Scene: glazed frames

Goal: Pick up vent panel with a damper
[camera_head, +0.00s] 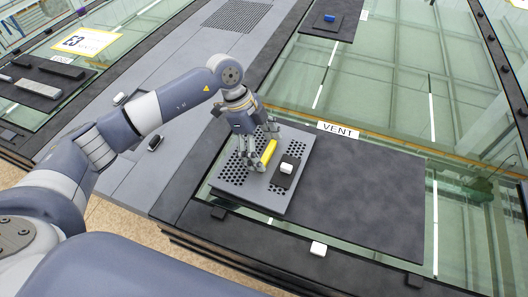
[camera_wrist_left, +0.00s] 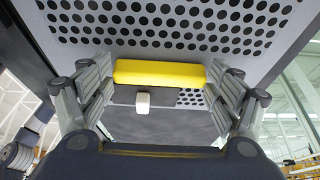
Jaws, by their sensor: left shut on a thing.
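The vent panel (camera_head: 229,180) is a grey square plate with round holes, a yellow bar handle (camera_head: 268,152) and a dark damper plate with a white knob (camera_head: 286,168). It is over the left part of a dark mat, by the VENT label. In the left wrist view the perforated panel (camera_wrist_left: 190,28) fills the top, with the yellow handle (camera_wrist_left: 158,73) between the fingers and the white knob (camera_wrist_left: 142,102) below it. My left gripper (camera_head: 256,160) is shut on the yellow handle. Whether the panel touches the mat is hard to tell. My right gripper is not in view.
The dark mat (camera_head: 375,200) is bare to the right of the panel. The VENT label (camera_head: 338,130) lies behind. A white block (camera_head: 318,249) sits at the front edge. A small panel with a blue part (camera_head: 329,18) lies at the back; bars lie on a dark tray (camera_head: 58,85) at left.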

